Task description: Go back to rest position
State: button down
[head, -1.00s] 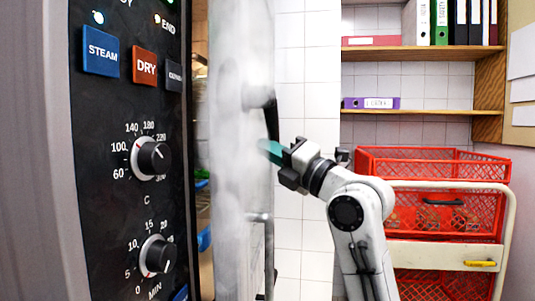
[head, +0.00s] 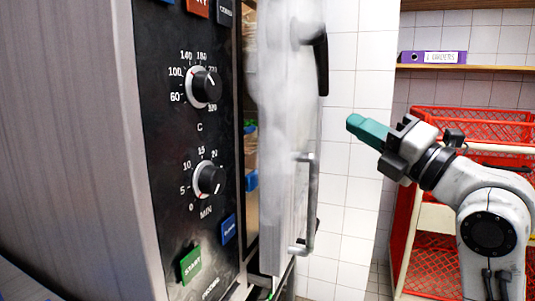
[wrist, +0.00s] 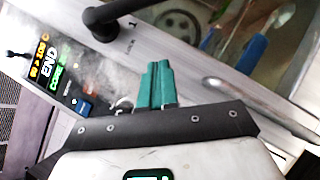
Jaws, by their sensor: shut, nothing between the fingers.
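My gripper (head: 352,122) with teal fingers shows at the right in the head view, raised and pointing left toward the oven door. The fingers are together and nothing is held between them. In the wrist view my gripper (wrist: 157,68) also shows shut, in front of the door. The oven door (head: 285,150) stands ajar in the head view, with a gap between it and the control panel. A clear space lies between the fingertips and the door's black handle (head: 321,62).
The oven's control panel (head: 180,140) with knobs and buttons fills the left. A bar handle (head: 312,205) sticks out low on the door. Red crates (head: 435,262) on a trolley stand behind my arm at the right. A shelf (head: 480,68) with a purple binder (head: 432,57) is above.

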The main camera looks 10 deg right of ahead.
notch_tip(320, 180, down, 14)
jog(key=w+m+g+h, duration=0.1)
jog(key=m+g+h, duration=0.15)
jog(key=m, duration=0.45)
jog(key=s+a+f+m+g+h, duration=0.1)
jog(key=s+f+m+g+h, duration=0.25)
jog(key=f, duration=0.75)
jog(key=s+a+f+m+g+y, duration=0.1)
jog(key=s+f+m+g, duration=0.1)
jog(key=s+f+m, duration=0.6)
jog(key=s+f+m+g+h, duration=0.1)
jog(key=f+m+g+h, duration=0.15)
jog(key=f, duration=1.05)
jog(key=s+d+f+m+g+h, duration=0.1)
jog(key=s+f+m+g, duration=0.5)
jog(key=s, duration=0.6)
jog(key=s+d+f+m+g+h, duration=0.1)
jog(key=s+f+m+g, duration=0.15)
jog(key=s+f, duration=0.7)
notch_tip(320, 180, up, 19)
jog(key=s+p, duration=0.2)
jog(key=p, duration=1.5)
jog(key=shift+d+f, duration=0.15)
jog(key=shift+f, duration=0.05)
